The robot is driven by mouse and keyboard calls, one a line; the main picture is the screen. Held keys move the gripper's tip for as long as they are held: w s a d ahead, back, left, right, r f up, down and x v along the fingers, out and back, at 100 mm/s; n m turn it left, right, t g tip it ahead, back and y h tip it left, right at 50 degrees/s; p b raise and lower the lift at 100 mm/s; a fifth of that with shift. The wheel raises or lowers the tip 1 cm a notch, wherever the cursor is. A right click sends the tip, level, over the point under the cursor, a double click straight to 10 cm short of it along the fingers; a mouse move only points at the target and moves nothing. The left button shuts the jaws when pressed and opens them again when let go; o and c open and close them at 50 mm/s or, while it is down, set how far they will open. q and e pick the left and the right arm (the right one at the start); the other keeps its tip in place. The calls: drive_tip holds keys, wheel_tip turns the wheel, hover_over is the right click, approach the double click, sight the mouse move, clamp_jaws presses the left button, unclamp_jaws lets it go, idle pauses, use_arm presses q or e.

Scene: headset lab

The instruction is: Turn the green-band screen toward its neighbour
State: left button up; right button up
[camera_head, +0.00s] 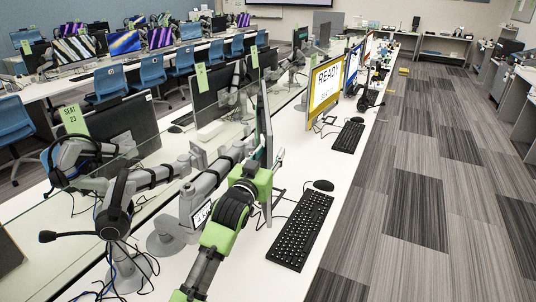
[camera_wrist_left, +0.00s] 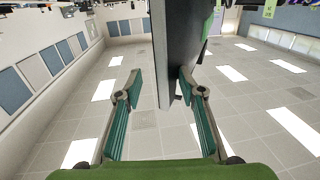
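The green-band screen (camera_head: 264,125) stands on the near desk and shows almost edge-on in the head view, with a thin green strip along its edge. Its neighbour, a yellow-framed screen (camera_head: 326,84) reading READY, stands farther along the desk, facing the aisle side. My left gripper (camera_head: 257,174) is at the lower part of the green-band screen. In the left wrist view, the screen's dark panel (camera_wrist_left: 180,48) reaches between the open fingers of the gripper (camera_wrist_left: 158,92). A gap shows on the left finger's side; contact on the right cannot be told. My right gripper is not in view.
A keyboard (camera_head: 300,229) and a mouse (camera_head: 323,185) lie on the desk right of the screen. A headset (camera_head: 117,207) hangs on a stand at the left front. A glass divider (camera_head: 60,235) runs along the desk. The carpeted aisle (camera_head: 440,190) is clear.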

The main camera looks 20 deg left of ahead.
use_arm(q)
drive_tip(key=shift+d+r, duration=0.1)
drive_tip(key=shift+s+f, duration=0.35)
drive_tip(key=shift+f, duration=0.05)
drive_tip(key=s, duration=1.1)
drive_tip(key=shift+s+a+r, duration=0.2)
drive_tip(key=shift+r, duration=0.05)
drive_tip(key=shift+f, duration=0.1)
